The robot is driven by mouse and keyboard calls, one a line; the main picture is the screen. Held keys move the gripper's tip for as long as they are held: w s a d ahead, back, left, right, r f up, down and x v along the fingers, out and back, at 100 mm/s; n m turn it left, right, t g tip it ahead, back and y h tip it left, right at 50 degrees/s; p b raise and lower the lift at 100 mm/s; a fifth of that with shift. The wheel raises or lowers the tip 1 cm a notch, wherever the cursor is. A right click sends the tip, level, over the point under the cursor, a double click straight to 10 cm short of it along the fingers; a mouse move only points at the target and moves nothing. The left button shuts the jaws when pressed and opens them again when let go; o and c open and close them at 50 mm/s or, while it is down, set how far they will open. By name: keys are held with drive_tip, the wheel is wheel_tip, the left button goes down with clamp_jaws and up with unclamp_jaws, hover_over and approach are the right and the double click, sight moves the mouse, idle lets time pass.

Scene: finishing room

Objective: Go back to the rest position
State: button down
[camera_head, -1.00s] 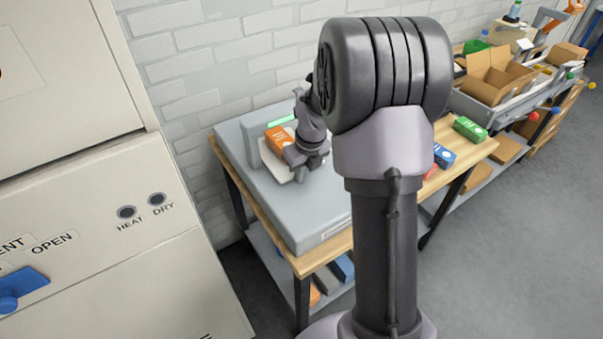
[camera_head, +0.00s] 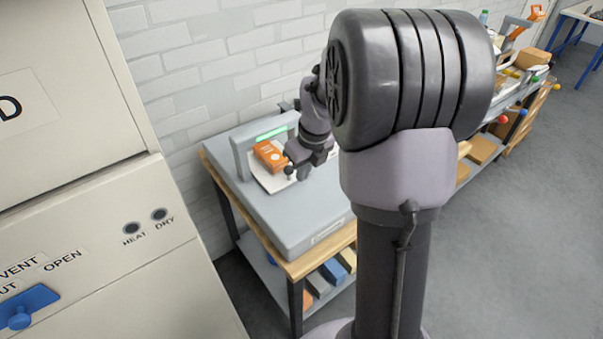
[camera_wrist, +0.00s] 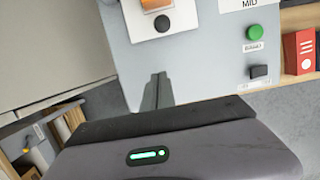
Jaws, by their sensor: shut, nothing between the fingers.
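My gripper (camera_head: 295,172) is above the grey bench machine (camera_head: 262,208), just right of an orange box (camera_head: 269,156) in the head view. In the wrist view my gripper's fingers (camera_wrist: 158,78) are closed together with nothing between them, over the machine's front edge. The orange box stands on a white plate (camera_head: 262,180) on the machine. My upper arm hides the right part of the machine and table.
A wooden-topped table (camera_head: 312,262) carries the machine. A cream cabinet (camera_head: 95,250) with a blue handle (camera_head: 22,308) stands close on the left. A cluttered bench is at the back right. Grey floor (camera_head: 520,250) is clear on the right. A green button (camera_wrist: 254,33) is on the machine.

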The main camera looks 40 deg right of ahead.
drive_tip(key=s+a+r+n+t, duration=0.1)
drive_tip(key=s+a+r+n, duration=0.5)
drive_tip(key=a+n, duration=0.35)
drive_tip(key=s+a+r+n+t, duration=0.1)
drive_tip(key=s+a+r+n, duration=0.45)
drive_tip(key=a+n, duration=0.35)
drive_tip(key=s+a+n+t+y, duration=0.1)
drive_tip(key=s+a+n, duration=0.4)
drive_tip(key=s+n, duration=0.4)
drive_tip(key=n, duration=0.4)
drive_tip(key=shift+y, duration=0.4)
drive_tip(key=shift+r, duration=0.15)
